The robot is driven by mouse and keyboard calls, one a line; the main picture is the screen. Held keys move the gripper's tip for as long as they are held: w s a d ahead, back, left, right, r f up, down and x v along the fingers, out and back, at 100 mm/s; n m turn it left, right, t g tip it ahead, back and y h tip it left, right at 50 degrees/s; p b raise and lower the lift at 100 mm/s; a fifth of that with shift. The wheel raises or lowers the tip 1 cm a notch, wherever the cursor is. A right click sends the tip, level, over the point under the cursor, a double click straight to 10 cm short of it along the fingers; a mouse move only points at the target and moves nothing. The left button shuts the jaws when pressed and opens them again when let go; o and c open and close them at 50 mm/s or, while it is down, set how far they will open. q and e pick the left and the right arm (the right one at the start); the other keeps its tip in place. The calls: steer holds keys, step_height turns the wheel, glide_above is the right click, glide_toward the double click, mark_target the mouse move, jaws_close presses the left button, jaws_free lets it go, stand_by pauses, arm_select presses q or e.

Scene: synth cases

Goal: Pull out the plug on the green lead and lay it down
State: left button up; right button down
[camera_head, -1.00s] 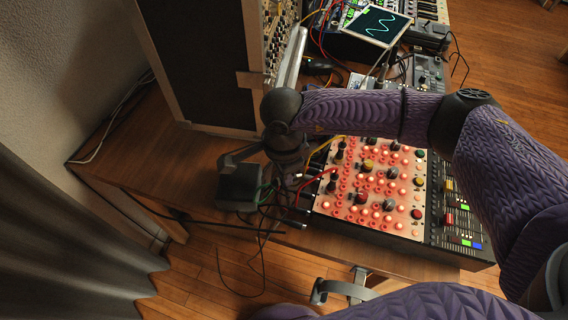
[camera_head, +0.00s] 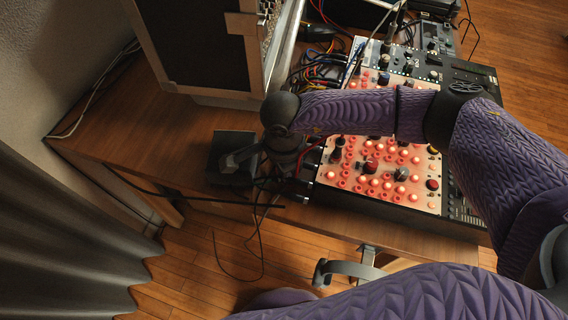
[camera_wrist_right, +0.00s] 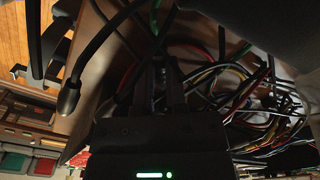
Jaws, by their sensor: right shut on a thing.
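My right gripper (camera_head: 285,158) hangs at the left end of the red-lit panel, partly hidden by its own wrist. In the right wrist view its dark fingers (camera_wrist_right: 161,88) are close together, shut on a small dark thing that looks like the plug. A green lead (camera_wrist_right: 155,14) runs down toward these fingers; the join between lead and plug is too dark to see. Another green stretch (camera_wrist_right: 222,42) shows to the right. I cannot tell whether the plug is in a socket. My left gripper is not in view.
The red-lit module panel (camera_head: 385,196) covers the table's right part. A dark box (camera_head: 228,150) stands left of the gripper, with black cables (camera_head: 258,235) hanging over the table edge. Many coloured leads (camera_wrist_right: 255,95) crowd the wrist view's right. Bare wood (camera_head: 165,135) lies farther left.

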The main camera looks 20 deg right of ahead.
steer(key=c, duration=0.6)
jaws_free()
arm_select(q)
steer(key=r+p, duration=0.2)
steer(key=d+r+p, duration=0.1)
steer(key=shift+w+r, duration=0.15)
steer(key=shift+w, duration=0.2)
arm_select(e)
step_height(320, 180, up, 10)
steer(key=shift+a, duration=0.1)
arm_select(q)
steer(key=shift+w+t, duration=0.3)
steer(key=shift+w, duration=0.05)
